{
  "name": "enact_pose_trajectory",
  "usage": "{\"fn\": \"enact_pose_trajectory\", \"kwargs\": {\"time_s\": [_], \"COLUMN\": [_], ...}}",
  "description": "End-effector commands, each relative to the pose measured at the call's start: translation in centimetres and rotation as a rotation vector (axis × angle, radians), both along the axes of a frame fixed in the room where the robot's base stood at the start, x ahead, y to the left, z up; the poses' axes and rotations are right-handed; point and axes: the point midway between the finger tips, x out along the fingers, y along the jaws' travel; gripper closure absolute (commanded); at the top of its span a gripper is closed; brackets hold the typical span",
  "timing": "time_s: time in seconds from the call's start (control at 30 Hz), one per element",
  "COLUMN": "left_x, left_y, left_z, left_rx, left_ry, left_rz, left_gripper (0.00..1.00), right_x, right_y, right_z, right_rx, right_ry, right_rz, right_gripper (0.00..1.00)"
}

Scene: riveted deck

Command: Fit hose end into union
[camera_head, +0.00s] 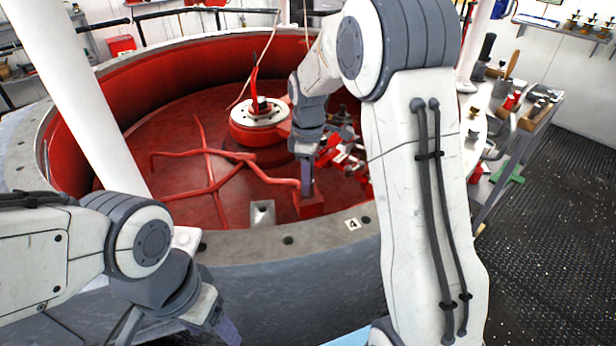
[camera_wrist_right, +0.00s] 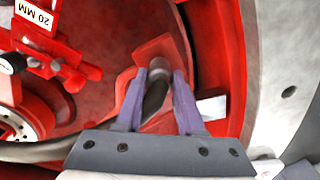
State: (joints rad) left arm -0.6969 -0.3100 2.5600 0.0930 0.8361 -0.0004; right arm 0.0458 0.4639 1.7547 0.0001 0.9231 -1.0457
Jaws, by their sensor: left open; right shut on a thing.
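My right gripper (camera_head: 307,192) reaches down inside the round red tank, just above a red block (camera_head: 312,208) near the rim. In the right wrist view its purple fingers (camera_wrist_right: 162,100) are shut on a dark hose (camera_wrist_right: 155,97). The hose end (camera_wrist_right: 158,76) has a grey collar and points at the red block (camera_wrist_right: 170,48), which looks like the union. I cannot tell whether the end is inside it or only against it. My left gripper (camera_head: 222,328) is open, low at the bottom edge outside the tank, partly cut off.
The grey tank rim (camera_head: 290,238), with bolt holes and a "4" label, lies in front. Red branching ribs (camera_head: 208,175) cover the tank floor. A red hub (camera_head: 258,120) stands at its middle. A red fitting labelled "20 MM" (camera_wrist_right: 45,40) is close by. A tool bench (camera_head: 510,130) stands right.

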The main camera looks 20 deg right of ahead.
Motion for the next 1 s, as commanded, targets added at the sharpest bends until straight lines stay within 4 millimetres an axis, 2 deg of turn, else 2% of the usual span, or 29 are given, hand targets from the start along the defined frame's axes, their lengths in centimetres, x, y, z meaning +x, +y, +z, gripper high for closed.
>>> {"fn": "enact_pose_trajectory", "kwargs": {"time_s": [0.2,0.23,0.3,0.33,0.7,0.87,1.0], "left_x": [0.0,0.0,0.0,0.0,0.0,0.0,0.0], "left_y": [0.0,0.0,0.0,0.0,0.0,0.0,0.0], "left_z": [0.0,0.0,0.0,0.0,0.1,0.5,1.0], "left_rx": [0.0,0.0,0.0,0.0,0.0,0.0,0.0], "left_ry": [0.0,0.0,0.0,0.0,0.0,0.0,0.0], "left_rz": [0.0,0.0,0.0,0.0,0.0,0.0,0.0], "left_gripper": [0.33,0.33,0.33,0.33,0.33,0.33,0.33], "right_x": [0.0,0.0,0.0,0.0,0.0,0.1,0.1], "right_y": [0.0,0.0,0.0,0.0,0.0,0.0,0.0], "right_z": [-0.5,-0.5,-0.5,-0.5,0.1,2.6,5.5], "right_rx": [0.0,-0.001,-0.001,-0.001,0.0,0.0,0.0], "right_ry": [0.0,-0.001,-0.001,-0.001,-0.001,-0.006,-0.004], "right_rz": [0.0,0.0,0.0,0.0,0.0,0.0,0.0], "right_gripper": [1.0,0.59,0.32,0.28,0.28,0.28,0.28]}}
